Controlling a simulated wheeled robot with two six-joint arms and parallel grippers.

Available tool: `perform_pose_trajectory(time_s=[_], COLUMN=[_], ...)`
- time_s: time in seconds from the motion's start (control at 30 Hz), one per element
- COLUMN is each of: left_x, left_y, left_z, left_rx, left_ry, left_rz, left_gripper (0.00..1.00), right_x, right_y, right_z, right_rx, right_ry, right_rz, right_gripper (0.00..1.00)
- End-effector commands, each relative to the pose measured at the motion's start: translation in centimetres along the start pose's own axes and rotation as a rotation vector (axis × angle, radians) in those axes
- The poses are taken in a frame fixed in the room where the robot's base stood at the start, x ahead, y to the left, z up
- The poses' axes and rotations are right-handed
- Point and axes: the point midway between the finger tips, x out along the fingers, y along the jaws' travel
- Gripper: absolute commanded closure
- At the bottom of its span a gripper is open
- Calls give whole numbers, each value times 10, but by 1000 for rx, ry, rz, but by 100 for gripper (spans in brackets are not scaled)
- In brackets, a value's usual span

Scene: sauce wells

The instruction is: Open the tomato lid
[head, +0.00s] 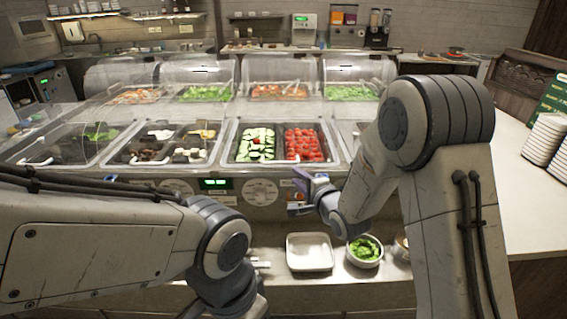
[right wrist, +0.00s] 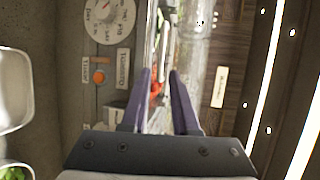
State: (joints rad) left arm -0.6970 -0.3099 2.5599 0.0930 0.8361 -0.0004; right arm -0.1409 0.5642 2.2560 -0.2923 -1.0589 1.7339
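The red tomatoes (head: 304,143) lie in the right half of a well at the front of the counter, beside sliced cucumber (head: 256,143). A clear cover seems to lie over this well; its exact edges are hard to make out. My right gripper (head: 298,195) is open and empty in front of the counter's front panel, just below the tomatoes. In the right wrist view its two fingers (right wrist: 160,100) stand apart, with the counter edge and some red showing between them. A tomato label (right wrist: 122,68) is left of the fingers. My left gripper is mostly hidden behind its own arm.
A white tray (head: 310,252) and a bowl of greens (head: 365,251) stand on the lower ledge. Other wells, such as the mushroom one (head: 165,143), lie to the left. Curved clear covers (head: 275,70) stand behind. Stacked plates (head: 545,140) are at the right.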

Motion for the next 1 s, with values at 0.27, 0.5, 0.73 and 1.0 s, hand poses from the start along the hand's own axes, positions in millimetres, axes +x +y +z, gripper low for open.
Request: perform_pose_trajectory(time_s=[0.27,0.5,0.73,1.0], left_x=[-13,-26,-30,-30], left_y=[1,2,2,2], left_z=[-1,-1,-2,-2], left_rx=[0,0,0,0], left_ry=[0,0,0,0], left_rz=[0,0,0,0], left_gripper=[50,50,50,50], right_x=[36,80,101,104], right_y=[-4,-4,-3,-2], right_z=[0,0,0,0], right_rx=[15,14,14,14], right_ry=[-3,-3,-3,-2], right_rz=[-12,-11,-11,-11], right_gripper=[72,72,72,72])
